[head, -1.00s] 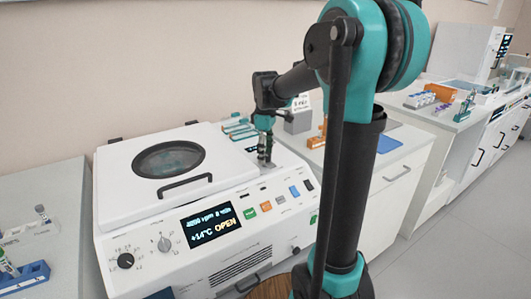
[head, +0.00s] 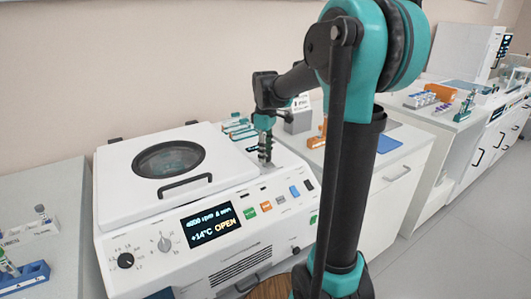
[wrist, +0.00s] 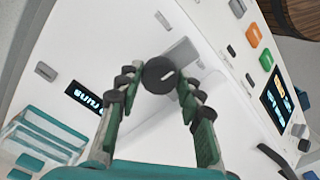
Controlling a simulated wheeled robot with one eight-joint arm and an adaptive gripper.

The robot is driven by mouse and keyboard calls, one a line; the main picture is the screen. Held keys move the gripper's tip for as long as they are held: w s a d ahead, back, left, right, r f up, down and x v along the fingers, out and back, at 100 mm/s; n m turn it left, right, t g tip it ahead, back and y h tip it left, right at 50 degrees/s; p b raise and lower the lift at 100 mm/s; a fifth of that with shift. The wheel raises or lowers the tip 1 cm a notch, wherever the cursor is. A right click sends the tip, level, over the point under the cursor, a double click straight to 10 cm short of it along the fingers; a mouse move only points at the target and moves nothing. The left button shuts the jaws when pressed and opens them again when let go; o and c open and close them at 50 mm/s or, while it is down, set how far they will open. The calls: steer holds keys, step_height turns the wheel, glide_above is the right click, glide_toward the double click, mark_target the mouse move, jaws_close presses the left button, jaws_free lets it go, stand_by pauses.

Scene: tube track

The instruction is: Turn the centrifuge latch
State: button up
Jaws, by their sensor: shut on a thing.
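The white centrifuge (head: 130,215) has its lid down, with a round dark window and a black handle (head: 186,185). My gripper (head: 265,158) points down at the right rear of the centrifuge top. In the wrist view my gripper (wrist: 158,92) has its two green-and-grey fingers on either side of a dark round latch knob (wrist: 158,74) with a light mark, and is shut on it. A grey plate shows beside the knob. In the head view the fingers largely hide the knob.
Right of the centrifuge, a white counter (head: 360,165) carries an orange rack and a grey block (head: 297,121). A blue rack (head: 25,277) stands at lower left. My arm crosses the middle of the head view.

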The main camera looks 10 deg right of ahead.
steer(key=m, duration=0.8)
steer(key=shift+m, duration=0.3)
steer(key=m, duration=0.4)
steer(key=shift+m, duration=0.3)
steer(key=shift+a+m, duration=0.1)
steer(key=shift+m, duration=1.7)
steer(key=o, duration=1.2)
steer(key=shift+c, duration=0.2)
steer(key=shift+r, duration=0.1)
step_height(320, 180, up, 12)
